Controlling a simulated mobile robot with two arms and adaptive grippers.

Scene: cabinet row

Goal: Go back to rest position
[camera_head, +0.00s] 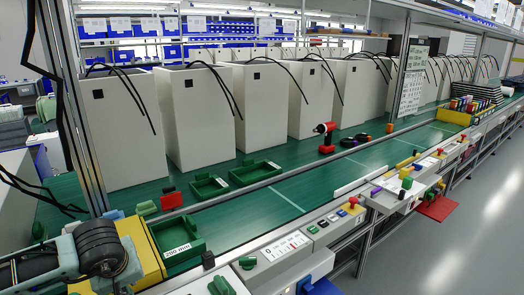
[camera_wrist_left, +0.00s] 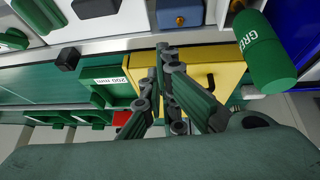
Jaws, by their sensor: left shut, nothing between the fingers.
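My left gripper (camera_wrist_left: 163,52) shows in the left wrist view with its two green-and-grey fingers together and nothing between them. Its fingers appear in front of a yellow box (camera_wrist_left: 222,78); I cannot tell whether they touch it. In the head view my left arm comes in at the lower left, beside the yellow box (camera_head: 147,262), and the fingertips cannot be made out there. My right gripper is in neither view.
A green bin labelled 200 mm (camera_head: 178,243) stands beside the yellow box. Green trays (camera_head: 209,187) and a red drill (camera_head: 326,137) lie on the green bench before tall white cabinets (camera_head: 201,118). A grey control ledge (camera_head: 285,255) runs along the front; grey floor (camera_head: 475,235) is clear at right.

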